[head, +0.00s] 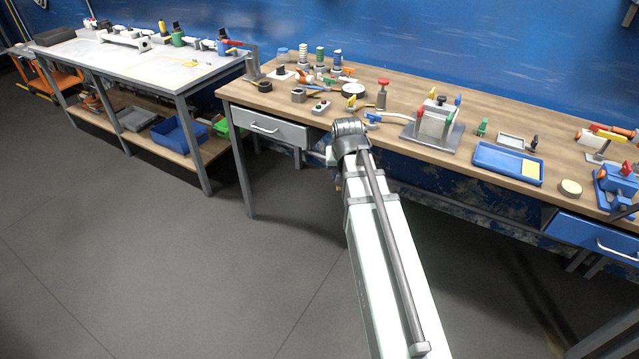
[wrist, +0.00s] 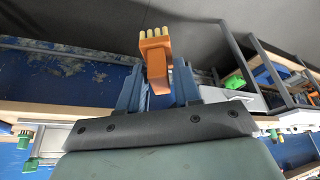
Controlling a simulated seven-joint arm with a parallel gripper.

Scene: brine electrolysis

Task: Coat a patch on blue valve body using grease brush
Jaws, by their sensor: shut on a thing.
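In the wrist view, my gripper (wrist: 158,82) is shut on the grease brush (wrist: 155,52), which has an orange handle and a block of pale bristles. The bristles point away from the gripper and touch nothing that I can see. In the head view, my arm hides the gripper and brush. A blue body with red parts (head: 617,182) stands at the right end of the wooden bench and looks like the blue valve body. The picture's right edge crowds it, and I cannot make out a patch on it.
The wooden bench (head: 395,115) holds many small parts. A white-topped table (head: 140,62) is at left. The floor in front is clear.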

